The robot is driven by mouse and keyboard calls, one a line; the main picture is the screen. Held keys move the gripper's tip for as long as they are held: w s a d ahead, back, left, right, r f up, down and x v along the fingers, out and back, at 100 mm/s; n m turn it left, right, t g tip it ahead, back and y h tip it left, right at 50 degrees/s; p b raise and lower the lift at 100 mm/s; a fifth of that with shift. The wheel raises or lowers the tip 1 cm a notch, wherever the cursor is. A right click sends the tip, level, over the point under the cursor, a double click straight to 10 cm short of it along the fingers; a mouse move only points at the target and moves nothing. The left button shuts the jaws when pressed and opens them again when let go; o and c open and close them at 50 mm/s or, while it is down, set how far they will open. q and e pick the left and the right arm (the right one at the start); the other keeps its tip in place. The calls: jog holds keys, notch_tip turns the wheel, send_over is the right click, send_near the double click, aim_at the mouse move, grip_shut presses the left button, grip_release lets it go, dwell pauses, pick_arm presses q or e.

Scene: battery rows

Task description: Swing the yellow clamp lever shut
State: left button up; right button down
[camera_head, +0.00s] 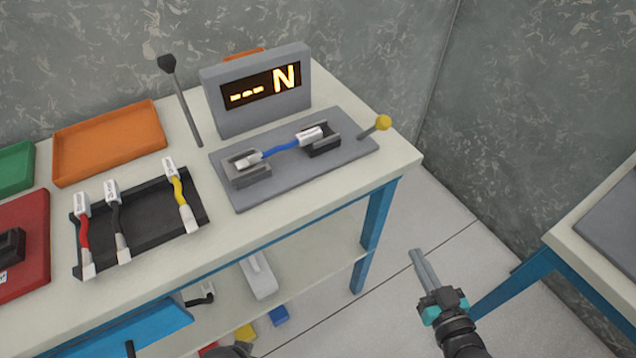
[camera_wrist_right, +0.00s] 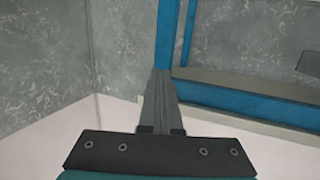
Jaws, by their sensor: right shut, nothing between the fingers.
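The clamp lever (camera_head: 374,125) is a grey rod with a yellow ball knob, at the right end of a grey plate (camera_head: 345,165) on the table. It tilts up and to the right. A blue cable (camera_head: 281,148) lies between two clamp blocks on the plate; its white ends sit in the left block (camera_head: 247,178) and the right block (camera_head: 322,145). My right gripper (camera_head: 418,255) is shut and empty, in front of and below the lever, off the table's right end. Its shut fingers also show in the right wrist view (camera_wrist_right: 158,95). My left gripper is not clearly visible.
A display (camera_head: 257,90) stands behind the plate. A dark-knobbed post (camera_head: 183,105) stands to its left. A black rack (camera_head: 150,220) holds red, black and yellow cables. An orange tray (camera_head: 108,142) is behind it. Another blue-legged table (camera_head: 590,240) is at the right, with open floor between.

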aim_at(371, 130)
pick_arm(q)
jog(key=shift+t, duration=0.3)
jog(key=w+b, duration=0.1)
jog(key=w+r+b, duration=0.1)
jog(key=b, duration=0.1)
jog(key=w+b, duration=0.1)
jog(key=b, duration=0.1)
jog(key=shift+w+d+r, duration=0.25)
jog(key=shift+w+r, duration=0.1)
jog(key=shift+r, duration=0.05)
pick_arm(e)
jog(key=a+r+t+y, duration=0.1)
jog(key=r+t+y, duration=0.1)
jog(key=r, duration=0.5)
jog(key=a+r+t+y, duration=0.2)
jog(key=r+t, duration=0.1)
jog(key=r, duration=0.4)
jog(key=shift+s+a+r+t, duration=0.15)
jog(key=shift+a+r+t, duration=0.05)
jog(key=shift+a+t, duration=0.1)
